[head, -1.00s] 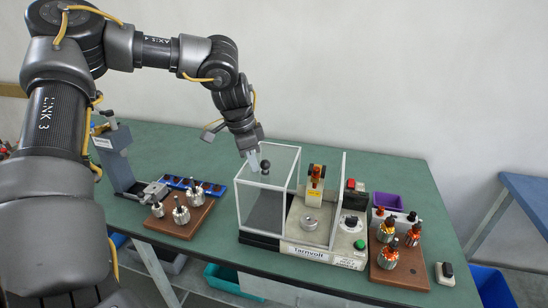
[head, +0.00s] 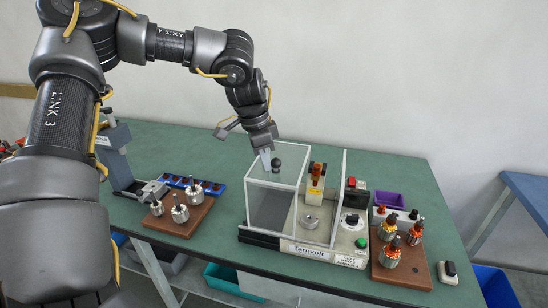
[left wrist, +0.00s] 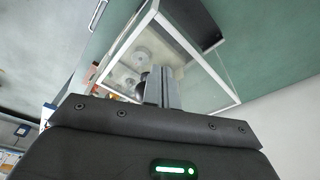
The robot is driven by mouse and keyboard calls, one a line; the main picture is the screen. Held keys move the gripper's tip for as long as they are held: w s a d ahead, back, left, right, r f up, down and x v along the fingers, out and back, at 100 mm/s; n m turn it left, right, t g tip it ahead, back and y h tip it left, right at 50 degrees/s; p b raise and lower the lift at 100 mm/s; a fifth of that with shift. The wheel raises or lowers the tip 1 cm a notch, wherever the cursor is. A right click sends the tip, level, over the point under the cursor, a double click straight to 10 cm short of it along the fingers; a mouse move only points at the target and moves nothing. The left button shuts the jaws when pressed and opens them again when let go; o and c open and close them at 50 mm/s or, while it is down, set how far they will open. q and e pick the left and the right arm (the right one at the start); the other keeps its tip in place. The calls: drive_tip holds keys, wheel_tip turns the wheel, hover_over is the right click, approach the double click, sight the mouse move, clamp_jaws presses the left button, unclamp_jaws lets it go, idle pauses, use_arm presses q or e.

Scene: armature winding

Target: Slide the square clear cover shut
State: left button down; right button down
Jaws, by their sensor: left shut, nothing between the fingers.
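The square clear cover (head: 268,208), a box of clear panes with white edges, stands over the left part of the winding machine (head: 308,252). Its right edge is beside the chuck (head: 310,221), and the chuck and orange-topped post (head: 315,185) show uncovered. A black knob (head: 277,164) stands on the cover's top. My left gripper (head: 266,161) is shut and empty, its fingertips at the left side of the knob, seemingly against it. In the left wrist view the gripper (left wrist: 161,85) is in front of the cover (left wrist: 205,70). My right gripper is not in view.
A fixed clear panel (head: 339,200) stands at the machine's right. A wooden board (head: 180,215) with metal armatures lies left, another board (head: 402,262) with copper-wound ones right. A grey press (head: 118,160) stands far left. The green table (head: 215,152) is clear behind.

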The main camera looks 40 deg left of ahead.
sight(299, 175)
use_arm(q)
drive_tip(key=shift+w+d+f+b, duration=0.1)
drive_tip(key=shift+w+d+b, duration=0.2)
drive_tip(key=shift+d, duration=0.45)
drive_tip(key=shift+w+d+r+b, duration=0.1)
drive_tip(key=shift+w+d+b, duration=0.2)
drive_tip(key=shift+d, duration=0.45)
drive_tip(key=shift+w+d+f+b, duration=0.1)
drive_tip(key=shift+w+d+b, duration=0.2)
drive_tip(key=shift+d, duration=0.45)
drive_tip(key=shift+w+d, duration=0.2)
drive_tip(key=shift+d, duration=0.45)
drive_tip(key=shift+w+d, duration=0.15)
drive_tip(key=shift+d, duration=0.45)
drive_tip(key=shift+w+d, duration=0.1)
drive_tip(key=shift+d, duration=0.25)
drive_tip(key=shift+w+d+p, duration=0.25)
drive_tip(key=shift+d+p, duration=0.3)
drive_tip(key=shift+p+v, duration=0.85)
drive_tip(key=shift+v, duration=0.9)
drive_tip(key=shift+w, duration=0.1)
